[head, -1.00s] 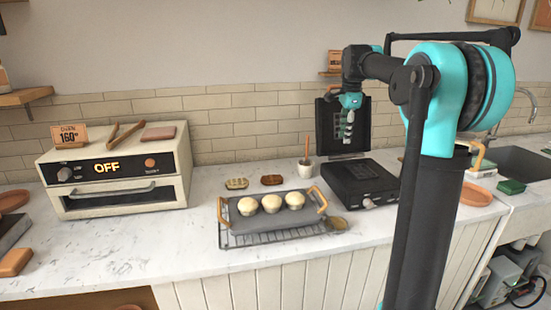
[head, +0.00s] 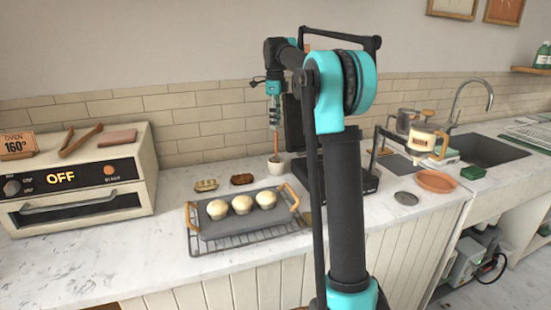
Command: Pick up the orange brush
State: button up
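The orange brush (head: 276,146) stands upright in a small white cup (head: 276,168) on the counter, behind the tray of buns. Its handle points up. My gripper (head: 274,122) hangs down directly over the cup, with its fingertips at the top of the handle. In this view the gripper overlaps the upper end of the brush. It is small and seen edge-on, so I cannot tell whether the fingers are open or closed around the handle. The lower end of the brush is hidden in the cup.
A grey tray (head: 247,226) with three buns sits on a wire rack in front of the cup. A black appliance (head: 364,183) with a raised lid stands to the right, partly behind my arm. An oven (head: 80,182) is at the left. A mug (head: 422,142) and sink are further right.

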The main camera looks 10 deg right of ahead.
send_over(276, 157)
jog(key=f, duration=0.8)
jog(key=shift+w+d+f, duration=0.1)
jog(key=shift+w+f, duration=0.05)
jog(key=shift+w, duration=0.15)
grip_shut()
